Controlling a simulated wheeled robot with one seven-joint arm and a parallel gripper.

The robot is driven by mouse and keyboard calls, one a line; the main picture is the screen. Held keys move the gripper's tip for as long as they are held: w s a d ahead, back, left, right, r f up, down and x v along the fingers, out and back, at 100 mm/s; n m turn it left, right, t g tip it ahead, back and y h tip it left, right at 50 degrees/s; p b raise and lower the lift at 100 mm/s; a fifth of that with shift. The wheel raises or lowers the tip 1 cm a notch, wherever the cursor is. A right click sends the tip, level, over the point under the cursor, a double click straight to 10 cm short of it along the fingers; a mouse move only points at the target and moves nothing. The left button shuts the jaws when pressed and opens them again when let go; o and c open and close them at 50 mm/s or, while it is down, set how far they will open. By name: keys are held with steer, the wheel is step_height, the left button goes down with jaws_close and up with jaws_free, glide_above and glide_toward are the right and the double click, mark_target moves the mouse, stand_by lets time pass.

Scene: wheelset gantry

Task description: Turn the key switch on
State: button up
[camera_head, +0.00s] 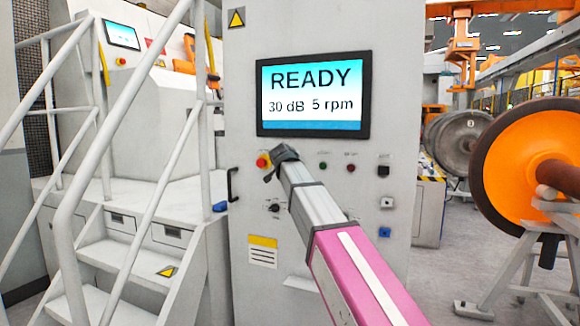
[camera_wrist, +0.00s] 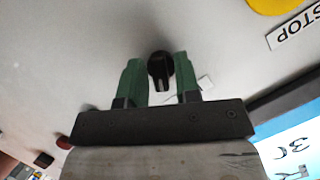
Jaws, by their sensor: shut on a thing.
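The key switch (camera_wrist: 160,66) is a small black knob with a bar-shaped handle, set in the pale cabinet panel. In the wrist view its handle points down the picture. My gripper (camera_wrist: 159,70) has its two green fingers on either side of the knob, shut on it. In the head view my gripper (camera_head: 284,153) is a dark shape at the panel, just right of the red emergency stop (camera_head: 263,160), and it hides the key switch there. The screen (camera_head: 314,94) above reads READY, 30 dB, 5 rpm.
A dark button (camera_head: 323,167) and a red button (camera_head: 350,167) sit right of my gripper. A black selector (camera_head: 273,207) is below it. White stairs with railings (camera_head: 110,230) stand at left, an orange wheel (camera_head: 515,165) on a stand at right.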

steer(key=o, duration=0.6)
steer(key=v, duration=1)
steer(key=shift+s+r, duration=0.1)
steer(key=shift+s, duration=0.3)
